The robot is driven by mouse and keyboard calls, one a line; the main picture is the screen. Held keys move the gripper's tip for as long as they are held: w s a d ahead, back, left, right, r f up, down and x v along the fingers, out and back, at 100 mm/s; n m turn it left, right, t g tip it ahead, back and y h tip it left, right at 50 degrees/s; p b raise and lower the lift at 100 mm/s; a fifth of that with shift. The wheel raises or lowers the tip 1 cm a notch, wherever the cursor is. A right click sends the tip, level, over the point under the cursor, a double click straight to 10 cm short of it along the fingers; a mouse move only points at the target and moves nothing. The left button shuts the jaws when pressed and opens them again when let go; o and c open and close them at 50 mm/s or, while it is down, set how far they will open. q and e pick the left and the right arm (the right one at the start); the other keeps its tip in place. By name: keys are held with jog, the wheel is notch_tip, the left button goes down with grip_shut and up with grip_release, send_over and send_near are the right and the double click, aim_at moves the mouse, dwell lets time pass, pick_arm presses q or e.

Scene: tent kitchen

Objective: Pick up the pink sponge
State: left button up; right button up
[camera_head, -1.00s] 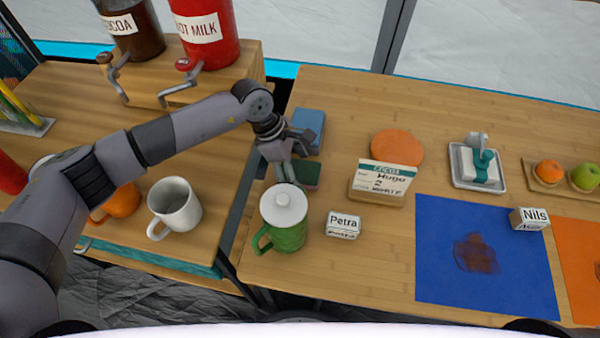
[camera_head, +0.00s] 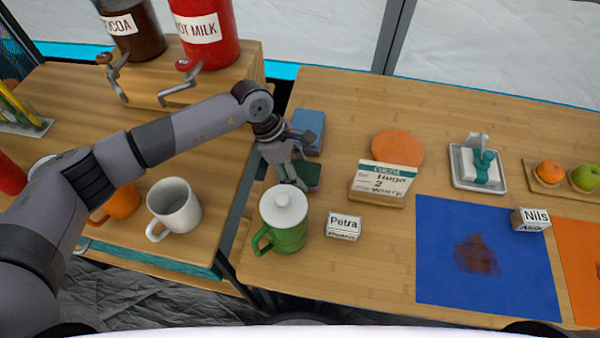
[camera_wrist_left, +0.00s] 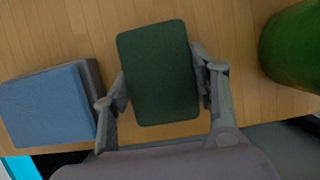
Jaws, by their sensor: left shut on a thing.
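A sponge with a dark green top (camera_wrist_left: 158,72) lies between the fingers of my left gripper (camera_wrist_left: 162,88) in the left wrist view. The fingers touch its two long sides and are shut on it. In the head view, my left gripper (camera_head: 297,186) reaches down at the sponge (camera_head: 312,174), which shows a dark green top and a thin reddish lower edge. The fingers and wrist hide part of it. I cannot tell whether it is lifted off the table. My right gripper is not in view.
A blue sponge (camera_head: 309,128) lies just behind, and a green mug with a white lid (camera_head: 286,228) stands close in front. A Petra name block (camera_head: 342,226) and a cocoa order card (camera_head: 384,178) stand to the right. A gap separates the two tables.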

aim_at(298, 171)
pick_arm(q)
jog(key=shift+r+p, duration=0.3)
jog(key=shift+p, duration=0.25)
notch_tip(298, 171, up, 20)
jog(key=p, duration=0.9)
jog(key=shift+o, duration=0.3)
jog(key=shift+f, duration=0.1)
